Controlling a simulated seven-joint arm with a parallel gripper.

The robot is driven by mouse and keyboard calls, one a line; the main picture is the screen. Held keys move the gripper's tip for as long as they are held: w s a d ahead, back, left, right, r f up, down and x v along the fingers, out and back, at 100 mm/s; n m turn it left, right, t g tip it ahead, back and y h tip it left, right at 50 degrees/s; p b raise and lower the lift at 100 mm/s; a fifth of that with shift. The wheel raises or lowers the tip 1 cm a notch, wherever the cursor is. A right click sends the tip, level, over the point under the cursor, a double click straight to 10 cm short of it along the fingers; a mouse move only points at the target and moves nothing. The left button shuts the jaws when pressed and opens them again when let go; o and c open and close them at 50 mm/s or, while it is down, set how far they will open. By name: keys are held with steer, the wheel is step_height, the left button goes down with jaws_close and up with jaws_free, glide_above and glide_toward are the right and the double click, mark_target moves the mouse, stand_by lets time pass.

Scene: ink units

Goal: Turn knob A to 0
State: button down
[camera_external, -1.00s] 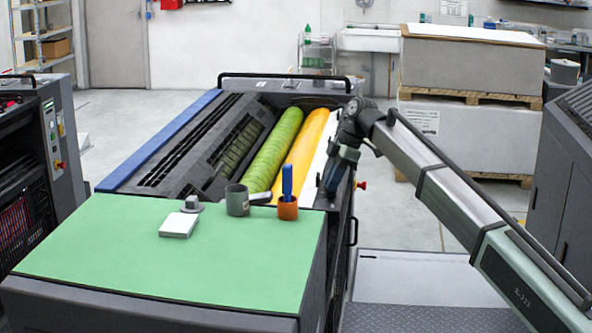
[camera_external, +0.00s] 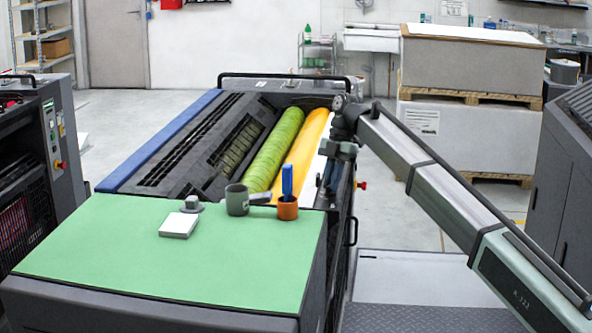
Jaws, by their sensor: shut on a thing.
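My gripper (camera_external: 327,190) points down at the near end of the white strip (camera_external: 318,160) along the right side of the press. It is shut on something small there. The place fits a knob on the strip, but the gripper hides it. I cannot make out knob A, its letter or its scale at this size.
A grey mug (camera_external: 237,201), a small grey object (camera_external: 191,204) and a white block (camera_external: 178,225) are on the green top (camera_external: 150,265). Yellow (camera_external: 299,150) and green (camera_external: 274,145) ink rollers lie behind.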

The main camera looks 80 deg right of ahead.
stand_by(0.3)
steer(key=c, duration=1.2)
jaws_free()
steer(key=shift+r, duration=0.15)
steer(key=shift+d+r, duration=0.2)
steer(key=shift+r, duration=0.1)
steer(key=shift+s+d+r, duration=0.1)
steer(key=shift+s+d, duration=0.65)
steer(key=shift+d, duration=1.1)
steer(key=shift+s+d+f, duration=0.1)
steer(key=shift+s+d, duration=0.7)
steer(key=shift+d, duration=1.1)
steer(key=shift+s+d+r, duration=0.1)
steer(key=shift+s+d, duration=0.65)
steer(key=shift+d, duration=1.1)
